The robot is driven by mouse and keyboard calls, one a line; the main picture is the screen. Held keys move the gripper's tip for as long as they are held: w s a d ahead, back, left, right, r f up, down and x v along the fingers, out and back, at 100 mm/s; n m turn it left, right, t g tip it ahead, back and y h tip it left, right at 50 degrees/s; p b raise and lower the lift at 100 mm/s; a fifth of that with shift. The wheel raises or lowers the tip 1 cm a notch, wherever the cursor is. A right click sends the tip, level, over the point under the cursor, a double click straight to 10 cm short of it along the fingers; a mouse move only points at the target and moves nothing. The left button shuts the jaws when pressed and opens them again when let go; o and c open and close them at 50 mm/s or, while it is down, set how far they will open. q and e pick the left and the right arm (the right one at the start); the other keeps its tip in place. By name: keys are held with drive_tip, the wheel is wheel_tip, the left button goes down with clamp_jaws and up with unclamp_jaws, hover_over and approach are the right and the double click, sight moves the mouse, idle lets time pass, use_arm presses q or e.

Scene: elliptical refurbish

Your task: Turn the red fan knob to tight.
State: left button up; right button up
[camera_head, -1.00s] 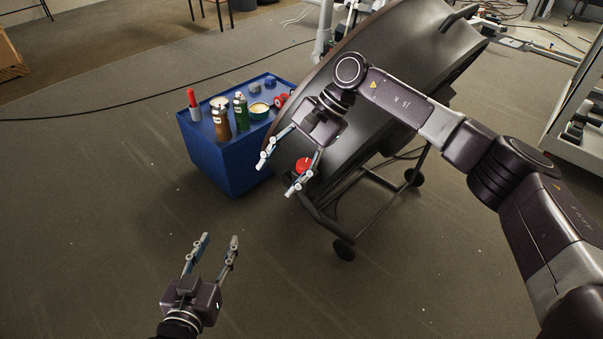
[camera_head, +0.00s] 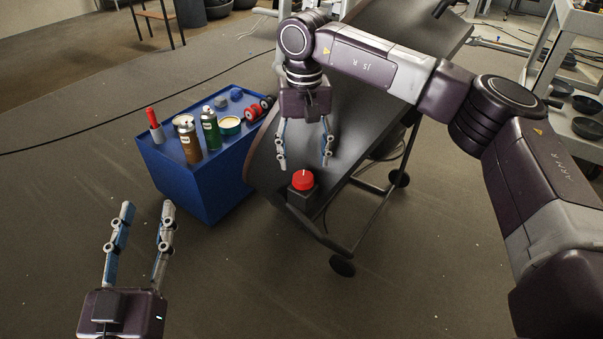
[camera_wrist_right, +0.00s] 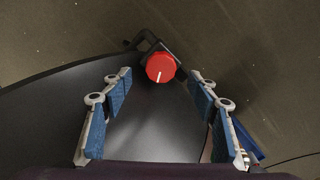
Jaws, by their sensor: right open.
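The red fan knob (camera_head: 303,180) sits on a dark box at the lower edge of the tilted dark elliptical panel (camera_head: 345,130). It also shows in the right wrist view (camera_wrist_right: 160,68), with a white mark pointing toward the bottom of that picture. My right gripper (camera_head: 304,162) is open and empty, its fingers pointing down toward the knob. In the right wrist view the knob lies beyond the fingertips, roughly midway between them, and not touched. My left gripper (camera_head: 146,207) is open and empty over the floor at lower left.
A blue cart (camera_head: 205,185) stands left of the panel, with spray cans (camera_head: 210,128), tins and a red-capped marker-like item (camera_head: 155,125) on top. The panel's wheeled stand (camera_head: 375,215) reaches the floor. A shelf (camera_head: 585,90) stands at right. The floor in front is clear.

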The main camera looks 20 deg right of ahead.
sight(303, 177)
wheel_tip(303, 177, down, 4)
drive_tip(key=shift+f+b, duration=0.1)
drive_tip(key=shift+b, duration=0.4)
use_arm(q)
wheel_tip(303, 177, up, 7)
drive_tip(key=s+t+h, duration=0.1)
drive_tip(key=s+t, duration=0.1)
drive_tip(key=t, duration=0.1)
drive_tip(key=shift+s+f+t, duration=0.15)
drive_tip(key=shift+s+t, duration=0.25)
use_arm(e)
drive_tip(key=shift+f, duration=0.3)
drive_tip(key=shift+c, duration=0.6)
use_arm(q)
drive_tip(key=shift+w, duration=0.1)
use_arm(e)
drive_tip(key=c, duration=1)
